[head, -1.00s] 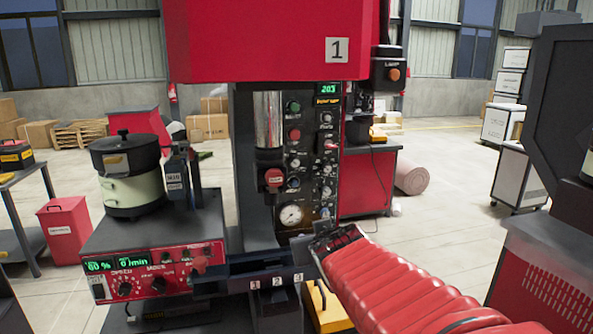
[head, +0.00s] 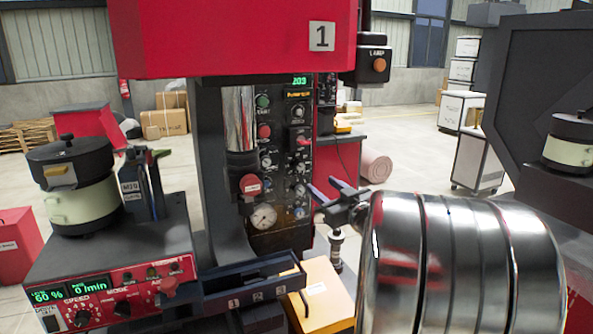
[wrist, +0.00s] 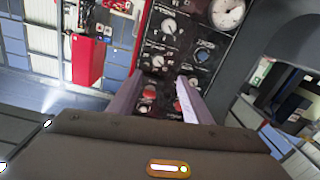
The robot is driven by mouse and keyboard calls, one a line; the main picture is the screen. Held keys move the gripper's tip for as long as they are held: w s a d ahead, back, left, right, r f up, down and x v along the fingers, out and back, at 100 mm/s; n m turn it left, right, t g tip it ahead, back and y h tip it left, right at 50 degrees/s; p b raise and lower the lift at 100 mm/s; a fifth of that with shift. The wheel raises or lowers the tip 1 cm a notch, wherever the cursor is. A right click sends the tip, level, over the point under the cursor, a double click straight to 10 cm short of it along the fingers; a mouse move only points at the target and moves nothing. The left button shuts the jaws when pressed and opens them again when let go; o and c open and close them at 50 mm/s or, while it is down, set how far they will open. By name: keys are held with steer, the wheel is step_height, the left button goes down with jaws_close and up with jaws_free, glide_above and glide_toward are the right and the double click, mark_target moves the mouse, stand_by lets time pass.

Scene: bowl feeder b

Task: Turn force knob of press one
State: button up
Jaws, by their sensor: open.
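Press one (head: 215,35) has a red head with a "1" plate. Its dark control panel (head: 282,150) carries several small knobs, coloured buttons, a green display (head: 300,80) and a round gauge (head: 263,217). I cannot read the small labels, so I cannot tell which knob sets the force. My gripper (head: 328,190) is open and empty, just right of the panel's lower half in the head view. In the wrist view its two fingers (wrist: 158,90) point at the panel (wrist: 180,60), with small knobs and a red button (wrist: 150,94) between and beyond them. No contact shows.
A dark tray (head: 235,282) with numbered slots juts out below the panel. A yellow box (head: 322,290) is beneath it to the right. The feeder controller (head: 110,295) with its bowl (head: 85,205) stands at left. A dark machine (head: 530,85) is at right.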

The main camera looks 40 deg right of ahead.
mark_target(301, 168)
steer(key=shift+s, duration=0.15)
steer(key=shift+d, duration=0.1)
steer(key=x, duration=1.3)
steer(key=shift+w+r, duration=0.1)
steer(key=shift+w, duration=0.3)
steer(key=shift+c, duration=0.6)
steer(key=c, duration=0.9)
steer(key=shift+c, duration=0.2)
steer(key=shift+m, duration=0.3)
